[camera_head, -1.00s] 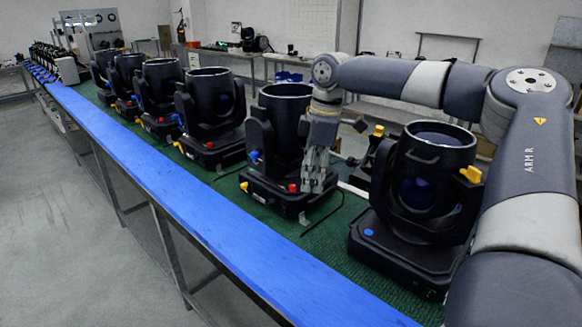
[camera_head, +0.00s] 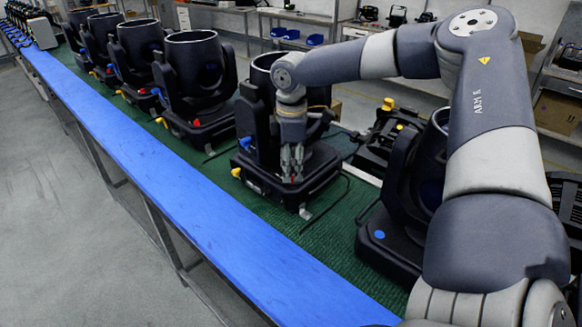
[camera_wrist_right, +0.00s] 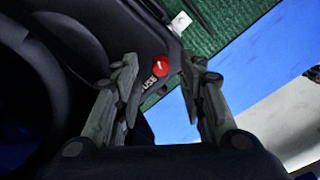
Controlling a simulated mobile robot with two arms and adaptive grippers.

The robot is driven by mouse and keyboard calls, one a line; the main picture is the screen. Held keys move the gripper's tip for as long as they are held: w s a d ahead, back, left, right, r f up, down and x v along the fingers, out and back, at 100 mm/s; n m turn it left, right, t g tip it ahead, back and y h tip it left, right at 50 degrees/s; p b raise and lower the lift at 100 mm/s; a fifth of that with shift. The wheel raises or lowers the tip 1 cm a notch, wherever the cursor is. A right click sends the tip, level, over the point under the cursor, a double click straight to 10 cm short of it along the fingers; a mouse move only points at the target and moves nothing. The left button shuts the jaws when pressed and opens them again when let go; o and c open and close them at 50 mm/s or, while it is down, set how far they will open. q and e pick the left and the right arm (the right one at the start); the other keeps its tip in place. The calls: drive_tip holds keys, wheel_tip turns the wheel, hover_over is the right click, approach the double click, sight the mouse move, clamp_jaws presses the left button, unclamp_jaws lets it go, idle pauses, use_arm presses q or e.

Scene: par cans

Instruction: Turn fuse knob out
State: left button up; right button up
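The red fuse knob (camera_wrist_right: 161,66) shows in the right wrist view, with a white mark on its face and the lettering FUSE beside it. It sits on the base of a black par can (camera_head: 257,177), low on the side facing the blue table edge. My right gripper (camera_wrist_right: 163,66) is open, with one finger on each side of the knob in that view. I cannot tell whether either fingertip touches it. In the head view the right gripper (camera_head: 292,165) points down at this base and largely hides the knob. My left gripper is not in view.
More par cans (camera_head: 187,95) stand in a row to the left on the green mat (camera_head: 222,178). Another par can (camera_head: 395,225) stands close to the right, partly behind my arm. A blue strip (camera_head: 200,220) runs along the table's front edge. A black cable lies near the base.

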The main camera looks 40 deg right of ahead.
wheel_tip(320, 180, down, 2)
drive_tip(key=c, duration=0.9)
clamp_jaws()
drive_tip(key=shift+m, duration=1.5)
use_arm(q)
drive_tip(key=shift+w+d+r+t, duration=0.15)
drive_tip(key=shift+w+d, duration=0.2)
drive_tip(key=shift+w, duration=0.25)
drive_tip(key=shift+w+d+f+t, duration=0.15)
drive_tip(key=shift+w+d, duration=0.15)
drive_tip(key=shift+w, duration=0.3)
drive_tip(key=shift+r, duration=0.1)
use_arm(e)
drive_tip(key=shift+w, duration=0.1)
